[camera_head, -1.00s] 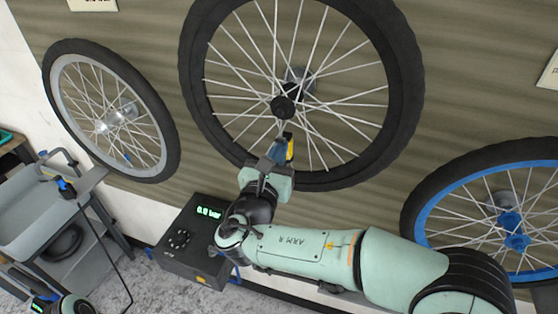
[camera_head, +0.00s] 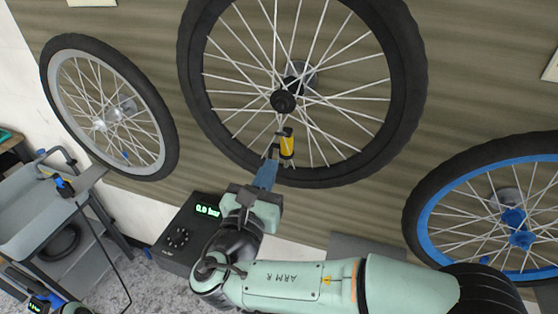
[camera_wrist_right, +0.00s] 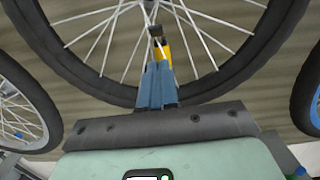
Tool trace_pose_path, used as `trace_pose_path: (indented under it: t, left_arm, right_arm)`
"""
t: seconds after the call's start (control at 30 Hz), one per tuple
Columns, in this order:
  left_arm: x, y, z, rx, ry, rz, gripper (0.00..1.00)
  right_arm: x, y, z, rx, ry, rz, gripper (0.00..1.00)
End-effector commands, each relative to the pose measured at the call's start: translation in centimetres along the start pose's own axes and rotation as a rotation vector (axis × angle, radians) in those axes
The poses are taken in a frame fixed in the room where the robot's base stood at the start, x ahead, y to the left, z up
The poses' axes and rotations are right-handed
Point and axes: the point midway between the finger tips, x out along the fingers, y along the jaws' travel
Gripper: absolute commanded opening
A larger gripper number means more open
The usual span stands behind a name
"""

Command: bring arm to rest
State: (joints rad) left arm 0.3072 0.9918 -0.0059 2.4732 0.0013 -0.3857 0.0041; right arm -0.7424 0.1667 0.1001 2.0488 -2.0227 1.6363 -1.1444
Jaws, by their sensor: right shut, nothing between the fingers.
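My right gripper (camera_head: 268,172) is shut and empty, its blue fingers together in front of the lower rim of the large centre wheel. It shows in the right wrist view (camera_wrist_right: 157,72) too, with the fingers pointing up at the wheel. A yellow and black fitting (camera_head: 287,146) sits at the lower inside of that wheel's rim, just beyond the fingertips; in the right wrist view the yellow piece (camera_wrist_right: 164,50) shows above the tips. A mint part of my left arm (camera_head: 72,307) shows at the bottom left corner; its fingers cannot be made out clearly.
The large black-tyred wheel (camera_head: 408,80) hangs on a striped wall panel. A grey-rimmed wheel (camera_head: 165,130) hangs left and a blue-rimmed wheel (camera_head: 430,215) right. A dark box with green display (camera_head: 180,238) stands below. A grey cart (camera_head: 35,215) stands at left.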

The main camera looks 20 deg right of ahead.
Motion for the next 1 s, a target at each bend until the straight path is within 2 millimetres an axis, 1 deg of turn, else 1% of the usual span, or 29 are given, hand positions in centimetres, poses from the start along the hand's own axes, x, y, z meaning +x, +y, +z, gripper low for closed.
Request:
trace_pose_path:
  t: [0.1,0.23,0.67,0.73,0.77,0.87,0.97,1.0]
  left_arm:
    - [0.3,-0.1,0.2,-0.001,-0.002,-0.001,0.00]
    - [0.4,-0.2,0.2,-0.001,-0.003,-0.001,0.00]
    - [0.3,-0.2,0.2,-0.001,-0.003,-0.001,0.00]
    - [0.3,-0.2,0.2,-0.001,-0.003,-0.001,0.00]
    - [0.3,-0.2,0.2,-0.001,-0.003,-0.001,0.00]
    - [0.3,-0.2,0.2,-0.001,-0.003,-0.001,0.00]
    - [0.3,-0.2,0.2,-0.001,-0.003,-0.001,0.00]
    - [0.3,-0.2,0.2,-0.001,-0.003,-0.001,0.00]
  right_arm:
    - [-1.2,0.1,-0.1,0.000,0.000,0.003,0.00]
    - [-1.9,0.0,-0.1,-0.001,0.000,0.001,0.00]
    - [-1.9,0.0,-0.1,-0.001,0.000,0.000,0.00]
    - [-1.7,0.1,-0.6,-0.005,0.015,0.001,0.00]
    - [-1.6,0.2,-1.2,-0.009,0.029,0.003,0.00]
    - [-0.9,0.6,-5.0,-0.029,0.131,0.011,0.00]
    - [-0.4,0.7,-11.6,-0.043,0.311,0.007,0.00]
    - [-0.3,0.5,-14.7,-0.042,0.400,-0.004,0.00]
